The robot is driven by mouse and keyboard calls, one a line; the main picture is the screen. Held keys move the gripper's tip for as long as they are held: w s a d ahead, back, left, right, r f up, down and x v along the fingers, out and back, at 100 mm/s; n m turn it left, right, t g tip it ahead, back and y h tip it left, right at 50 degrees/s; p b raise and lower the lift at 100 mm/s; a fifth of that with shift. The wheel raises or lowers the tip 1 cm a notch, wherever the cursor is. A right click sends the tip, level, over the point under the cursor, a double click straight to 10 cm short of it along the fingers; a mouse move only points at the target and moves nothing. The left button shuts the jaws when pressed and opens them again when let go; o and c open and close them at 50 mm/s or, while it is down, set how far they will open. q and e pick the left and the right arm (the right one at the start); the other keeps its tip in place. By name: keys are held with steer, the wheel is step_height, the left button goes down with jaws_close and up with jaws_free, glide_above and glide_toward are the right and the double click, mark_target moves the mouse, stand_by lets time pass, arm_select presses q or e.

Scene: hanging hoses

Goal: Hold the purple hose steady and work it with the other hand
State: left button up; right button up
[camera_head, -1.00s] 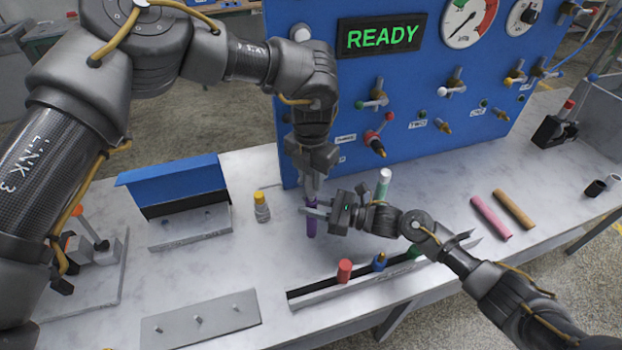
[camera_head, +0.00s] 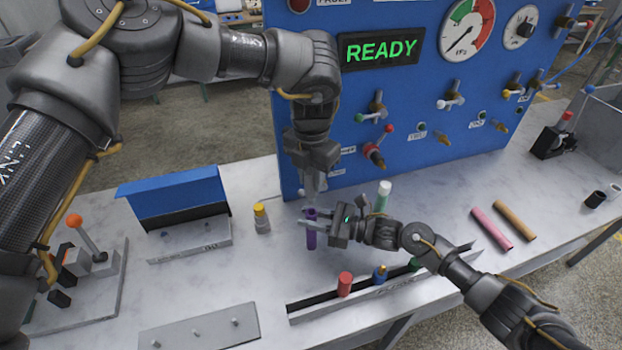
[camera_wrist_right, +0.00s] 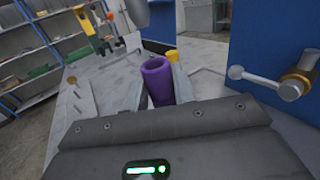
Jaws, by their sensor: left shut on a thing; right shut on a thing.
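The purple hose (camera_head: 311,231) is a short upright tube above the bench, left of the middle. My right gripper (camera_head: 309,226) comes in from the right and is shut on it, with a finger on either side. The hose's open upper end (camera_wrist_right: 158,66) shows between the fingers in the right wrist view. My left gripper (camera_head: 314,198) points straight down at the hose's top end and is shut. Its fingertips meet the top of the hose in the head view, but the exact contact is hard to see.
A blue panel (camera_head: 400,110) with valves and gauges stands behind. A yellow-capped bottle (camera_head: 261,218) is left of the hose, and a white-topped green cylinder (camera_head: 383,196) right. A slotted rack (camera_head: 315,313) lies in front. Pink (camera_head: 491,229) and orange (camera_head: 514,221) hoses lie at right.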

mark_target(311, 170)
arm_select(q)
steer(key=shift+r, duration=0.15)
steer(key=shift+r, duration=1.35)
arm_select(e)
steer(key=o, duration=1.1)
steer(key=shift+c, duration=0.2)
steer(key=shift+d, duration=0.15)
steer(key=v, duration=1.1)
steer(key=shift+d, duration=0.35)
steer(key=shift+s, duration=0.15)
